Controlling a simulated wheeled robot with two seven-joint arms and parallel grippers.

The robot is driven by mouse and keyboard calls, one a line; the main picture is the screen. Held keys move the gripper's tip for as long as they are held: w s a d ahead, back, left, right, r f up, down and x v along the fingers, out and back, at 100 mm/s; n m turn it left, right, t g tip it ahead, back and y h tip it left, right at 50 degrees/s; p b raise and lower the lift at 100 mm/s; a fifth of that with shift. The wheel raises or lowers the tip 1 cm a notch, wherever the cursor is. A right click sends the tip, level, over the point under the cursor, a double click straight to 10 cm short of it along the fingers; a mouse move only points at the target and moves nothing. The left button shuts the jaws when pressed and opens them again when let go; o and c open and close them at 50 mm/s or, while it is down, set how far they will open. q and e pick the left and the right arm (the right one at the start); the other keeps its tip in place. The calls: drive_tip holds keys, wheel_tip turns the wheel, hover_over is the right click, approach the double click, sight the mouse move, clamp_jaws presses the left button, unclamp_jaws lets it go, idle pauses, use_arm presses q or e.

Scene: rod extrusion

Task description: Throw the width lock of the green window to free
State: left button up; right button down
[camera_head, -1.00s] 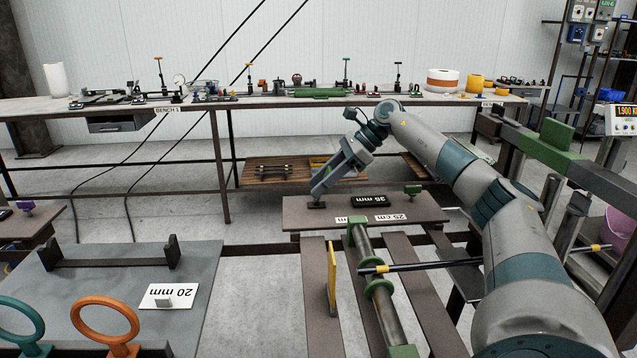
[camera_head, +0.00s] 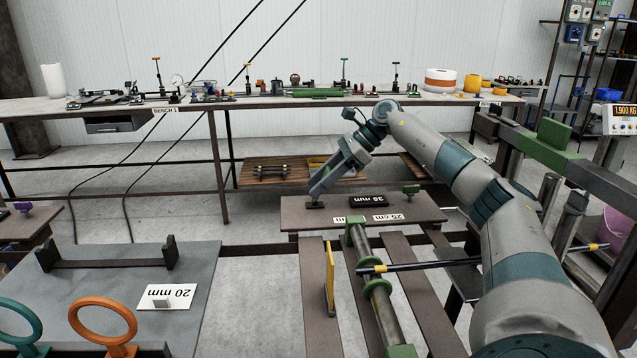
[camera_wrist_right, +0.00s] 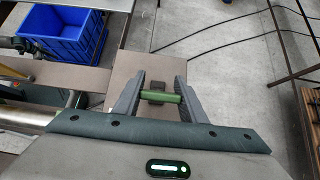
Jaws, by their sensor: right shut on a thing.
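My right gripper (camera_head: 315,203) reaches down to the left part of a brown plate (camera_head: 300,215) beyond the rod line in the head view. In the right wrist view my right gripper (camera_wrist_right: 160,94) is shut on a short green bar (camera_wrist_right: 161,99), which lies crosswise between the fingers over a small dark base (camera_wrist_right: 156,86). In the head view the fingers hide this bar, and only dark base shows below them. I cannot read which position the lock is in. Another green handle (camera_head: 411,189) stands at the plate's right side. My left gripper is not in view.
A black block marked 35 mm (camera_head: 369,200) and a 25 cm label (camera_head: 393,217) are on the plate. A rod with green collars (camera_head: 377,288) and a yellow plate (camera_head: 330,280) stand nearer. A blue bin (camera_wrist_right: 62,32) shows in the right wrist view.

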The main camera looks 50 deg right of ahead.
drive_tip(key=c, duration=1.3)
unclamp_jaws()
drive_tip(key=shift+s+d+r, duration=0.1)
drive_tip(key=shift+d, duration=0.15)
drive_tip(key=shift+o, duration=0.9)
drive_tip(key=shift+s+d, duration=0.15)
drive_tip(key=shift+s, duration=0.05)
drive_tip(key=shift+w, duration=0.1)
drive_tip(key=shift+r, duration=0.3)
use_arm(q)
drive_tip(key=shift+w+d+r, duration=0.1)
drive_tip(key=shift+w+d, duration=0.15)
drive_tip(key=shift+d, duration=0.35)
use_arm(e)
drive_tip(key=v, duration=1.7)
drive_tip(key=shift+f, duration=0.2)
